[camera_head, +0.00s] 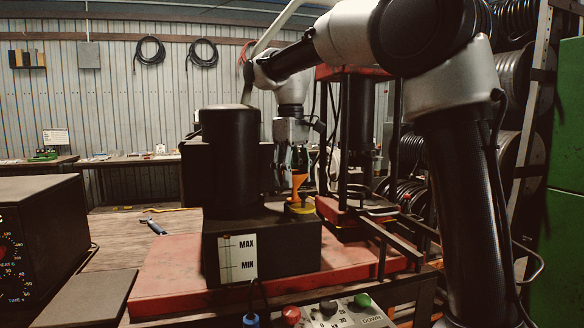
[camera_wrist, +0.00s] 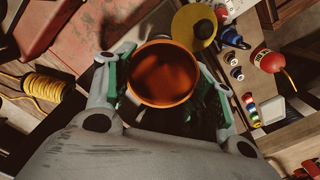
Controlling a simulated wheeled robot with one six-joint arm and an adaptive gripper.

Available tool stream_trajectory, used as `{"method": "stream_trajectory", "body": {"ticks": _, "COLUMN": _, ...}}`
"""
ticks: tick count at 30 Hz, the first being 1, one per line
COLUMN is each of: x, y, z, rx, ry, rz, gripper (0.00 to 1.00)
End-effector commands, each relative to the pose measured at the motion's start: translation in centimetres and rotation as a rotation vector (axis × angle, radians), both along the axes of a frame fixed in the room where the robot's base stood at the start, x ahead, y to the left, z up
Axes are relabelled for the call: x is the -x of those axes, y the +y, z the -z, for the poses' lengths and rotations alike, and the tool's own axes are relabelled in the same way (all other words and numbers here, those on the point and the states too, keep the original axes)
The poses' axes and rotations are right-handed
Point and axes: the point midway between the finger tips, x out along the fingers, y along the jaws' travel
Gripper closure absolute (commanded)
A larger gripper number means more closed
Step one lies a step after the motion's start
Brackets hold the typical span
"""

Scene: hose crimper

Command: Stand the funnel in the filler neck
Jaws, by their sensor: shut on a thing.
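My gripper (camera_head: 299,158) is shut on the orange funnel (camera_head: 298,182), which hangs upright with its spout down over the dark tank (camera_head: 288,245). In the wrist view the funnel's wide round mouth (camera_wrist: 163,73) sits between the green-padded fingers (camera_wrist: 162,88). A yellow cap (camera_head: 301,208) shows on the tank top just below the funnel; in the wrist view it is a yellow disc (camera_wrist: 194,27) with a dark knob, beside the funnel mouth. The filler neck is not clearly visible. I cannot tell whether the spout tip is inside it or above it.
A tall black cylinder (camera_head: 230,160) stands left of the gripper on the tank. The red press frame (camera_head: 336,212) is close on the right. A control box (camera_head: 335,312) with buttons is in front. In the wrist view, a yellow cord spool (camera_wrist: 42,84) and several small fittings lie around.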

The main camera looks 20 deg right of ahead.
Motion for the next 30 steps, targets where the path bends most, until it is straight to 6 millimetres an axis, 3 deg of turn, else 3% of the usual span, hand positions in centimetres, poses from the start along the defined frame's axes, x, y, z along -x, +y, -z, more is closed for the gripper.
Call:
{"method": "stream_trajectory", "body": {"ticks": 4, "x": 0.0, "y": 0.0, "z": 1.0, "rx": 0.000, "ry": 0.000, "rz": 0.000, "gripper": 0.68}}
{"method": "stream_trajectory", "body": {"ticks": 8, "x": 0.0, "y": 0.0, "z": 1.9, "rx": 0.001, "ry": 0.003, "rz": 0.000, "gripper": 0.82}}
{"method": "stream_trajectory", "body": {"ticks": 27, "x": -0.1, "y": 0.0, "z": 3.1, "rx": 0.000, "ry": -0.003, "rz": 0.000, "gripper": 0.82}}
{"method": "stream_trajectory", "body": {"ticks": 28, "x": -0.1, "y": 0.0, "z": 3.1, "rx": 0.000, "ry": -0.003, "rz": 0.000, "gripper": 0.44}}
{"method": "stream_trajectory", "body": {"ticks": 30, "x": -0.1, "y": 0.0, "z": 3.1, "rx": 0.000, "ry": -0.003, "rz": 0.000, "gripper": 0.31}}
